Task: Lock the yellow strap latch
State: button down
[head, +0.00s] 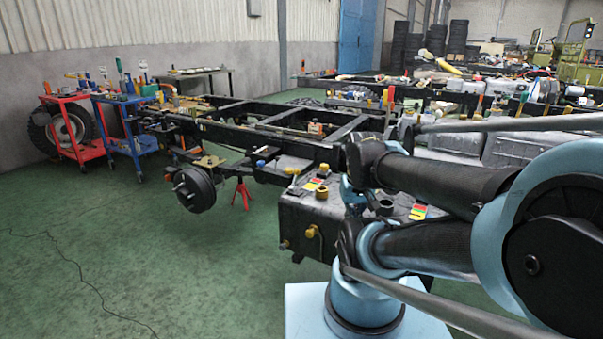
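A dark box-shaped tank (306,215) hangs on the near end of the black chassis frame (240,132). It bears a yellow cap-like piece (321,192) on top and a yellow knob-like piece (311,231) on its front face. I cannot tell which of these, if either, is the strap latch, or whether a latch is open or closed. My arm (440,185) fills the right side and covers the tank's right part. A light blue wrist-like part of it shows beside the tank. My gripper's fingers cannot be made out; they are hidden or out of view.
A red cart (75,128) and a blue cart (128,130) with tools stand at the far left. A wheel hub (194,189) and a red stand (241,194) are under the frame.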

aim_at(296, 171)
jog(key=u, duration=1)
jog(key=k, duration=0.65)
jog(key=z, duration=0.65)
jog(key=i, duration=1)
jog(key=u, duration=0.05)
